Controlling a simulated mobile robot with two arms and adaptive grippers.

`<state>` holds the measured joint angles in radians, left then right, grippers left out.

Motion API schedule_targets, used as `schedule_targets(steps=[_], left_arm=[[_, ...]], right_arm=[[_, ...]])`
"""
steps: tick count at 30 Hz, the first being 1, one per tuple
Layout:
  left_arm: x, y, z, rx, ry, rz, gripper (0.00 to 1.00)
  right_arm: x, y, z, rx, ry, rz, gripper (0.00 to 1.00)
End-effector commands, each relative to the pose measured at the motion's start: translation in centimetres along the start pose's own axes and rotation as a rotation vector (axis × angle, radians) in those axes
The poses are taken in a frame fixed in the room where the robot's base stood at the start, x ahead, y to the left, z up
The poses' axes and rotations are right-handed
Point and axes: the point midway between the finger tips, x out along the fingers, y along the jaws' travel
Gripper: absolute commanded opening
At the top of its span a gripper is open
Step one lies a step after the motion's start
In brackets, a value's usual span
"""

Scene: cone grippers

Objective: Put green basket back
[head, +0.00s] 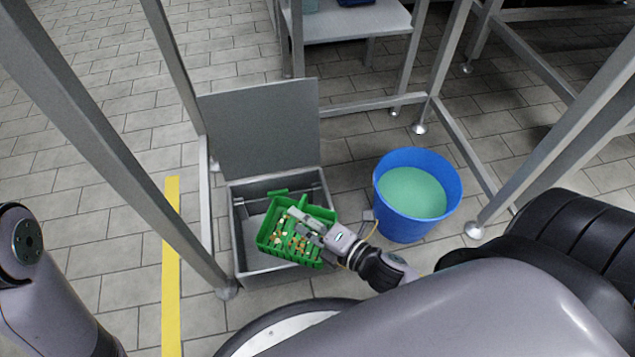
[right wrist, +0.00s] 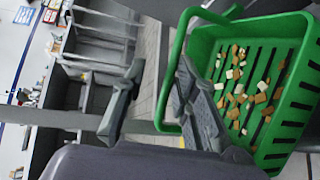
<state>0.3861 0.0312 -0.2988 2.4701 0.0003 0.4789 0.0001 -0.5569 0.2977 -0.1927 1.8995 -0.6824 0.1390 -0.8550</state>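The green basket (head: 268,236) holds several small brown and pale pieces and is at the open grey bin (head: 243,262), overlapping its right rim. It looks slightly tilted; I cannot tell whether it rests on the bin's floor. My right gripper (head: 300,222) is over the basket. In the right wrist view, the basket (right wrist: 290,125) fills the right side, and the fingers of the right gripper (right wrist: 160,75) are spread apart. The basket's green handle lies between them, close to the right-hand finger, with a visible gap to the other finger. My left gripper is out of view.
A blue bucket (head: 405,228) with pale green contents stands right of the bin. The bin's grey lid (head: 262,130) stands open behind. Metal frame legs (head: 180,75) surround the area. A yellow floor stripe (head: 171,270) and clear tiles lie left.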

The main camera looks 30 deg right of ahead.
Motion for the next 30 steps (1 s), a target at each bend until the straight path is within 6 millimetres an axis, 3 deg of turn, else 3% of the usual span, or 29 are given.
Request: schedule_targets(steps=[3, 9, 20, 30], left_arm=[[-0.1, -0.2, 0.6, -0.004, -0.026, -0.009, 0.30], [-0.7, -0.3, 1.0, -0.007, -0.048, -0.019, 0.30], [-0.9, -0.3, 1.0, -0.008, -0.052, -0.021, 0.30], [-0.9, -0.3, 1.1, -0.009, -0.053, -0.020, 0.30]], right_arm=[[-2.6, 0.3, 0.0, 0.002, -0.001, -0.002, 0.27], [-5.0, 0.2, 0.0, 0.000, -0.001, 0.001, 0.27], [-5.5, 0.1, 0.0, -0.001, 0.000, 0.003, 0.27], [-5.4, 0.1, 0.0, -0.001, 0.000, 0.003, 0.50]])
